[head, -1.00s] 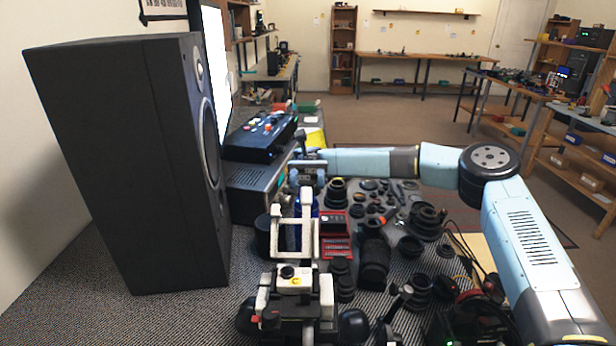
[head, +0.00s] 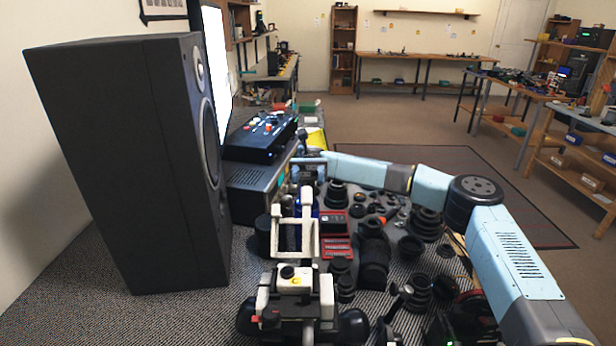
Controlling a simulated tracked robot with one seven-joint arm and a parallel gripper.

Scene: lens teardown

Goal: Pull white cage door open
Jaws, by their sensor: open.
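A white frame (head: 293,224), which looks like the cage door, stands upright in the middle of the bench, with thin bars around an open centre. It stands just behind a white body (head: 292,280) with a black knob and a yellow mark. My gripper (head: 308,172) is at the end of my blue arm, a little beyond the top of the white frame. It is open and appears to hold nothing. Its fingertips are small and partly lost against the dark parts behind, so I cannot tell whether they touch the frame.
A large black speaker (head: 120,165) stands at the left. A black control box (head: 259,138) sits on a grey unit (head: 257,186) beyond it. Red boxes (head: 335,235) and several black lens parts (head: 372,262) crowd the bench right of the frame, under my arm.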

